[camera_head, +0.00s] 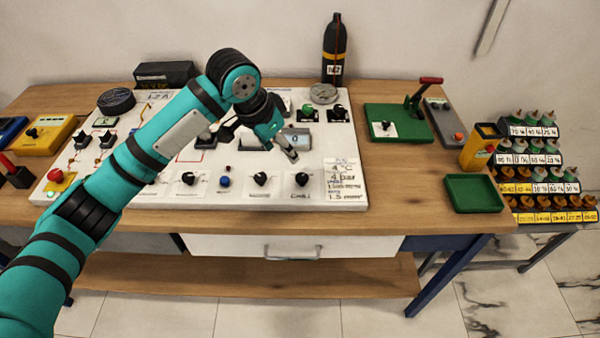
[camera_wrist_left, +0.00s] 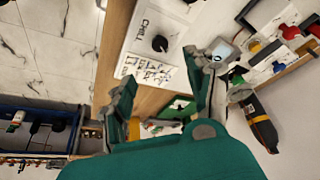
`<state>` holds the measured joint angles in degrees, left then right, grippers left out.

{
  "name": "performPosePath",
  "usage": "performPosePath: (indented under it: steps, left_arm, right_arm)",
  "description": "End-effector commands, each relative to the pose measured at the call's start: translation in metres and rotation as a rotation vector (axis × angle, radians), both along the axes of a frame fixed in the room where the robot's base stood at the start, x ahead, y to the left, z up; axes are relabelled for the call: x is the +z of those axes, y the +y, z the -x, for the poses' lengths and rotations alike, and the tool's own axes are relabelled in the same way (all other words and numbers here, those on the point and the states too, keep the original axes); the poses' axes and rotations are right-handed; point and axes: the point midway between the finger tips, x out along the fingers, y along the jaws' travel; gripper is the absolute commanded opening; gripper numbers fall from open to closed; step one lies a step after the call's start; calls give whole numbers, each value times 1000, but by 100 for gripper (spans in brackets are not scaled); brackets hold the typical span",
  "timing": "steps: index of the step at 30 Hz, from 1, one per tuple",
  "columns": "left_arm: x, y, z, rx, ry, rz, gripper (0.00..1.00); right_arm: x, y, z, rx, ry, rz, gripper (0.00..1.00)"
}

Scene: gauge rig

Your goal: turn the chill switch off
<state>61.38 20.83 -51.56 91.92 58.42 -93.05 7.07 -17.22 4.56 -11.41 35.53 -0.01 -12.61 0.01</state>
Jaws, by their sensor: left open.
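The chill switch (camera_head: 302,179) is a black rotary knob on the white panel (camera_head: 340,140), near its front right, beside a card with handwritten values. The word "CHILL" is written by it. The knob also shows in the left wrist view (camera_wrist_left: 160,43), beyond the fingers. My left gripper (camera_head: 281,151) is open and empty, above the panel and behind the chill switch, apart from it. Its two fingers frame the lower middle of the left wrist view (camera_wrist_left: 160,90). I cannot read the knob's pointer surely. My right gripper is not in view.
More black knobs (camera_head: 260,179) and a blue button (camera_head: 225,181) stand left of the switch. A gauge (camera_head: 323,93) and a black bottle (camera_head: 335,50) are behind. A green lever press (camera_head: 400,125) and green tray (camera_head: 473,193) lie to the right. Bare wood separates panel and tray.

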Motion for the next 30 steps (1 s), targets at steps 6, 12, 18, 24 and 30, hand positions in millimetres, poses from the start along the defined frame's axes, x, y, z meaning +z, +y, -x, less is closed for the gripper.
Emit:
performPosePath:
  steps: [6,12,18,24,30]
  left_arm:
    - [-45,-14,-12,0,4,-1,55]
    - [-85,-27,-23,0,2,1,55]
    - [-114,-35,-32,1,1,0,55]
    - [-127,-39,-36,0,-1,1,55]
    - [-129,-39,-36,-1,-2,1,55]
  right_arm:
    - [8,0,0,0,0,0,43]
    - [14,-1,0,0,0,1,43]
    - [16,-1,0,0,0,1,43]
    - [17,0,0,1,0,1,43]
    - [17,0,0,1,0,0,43]
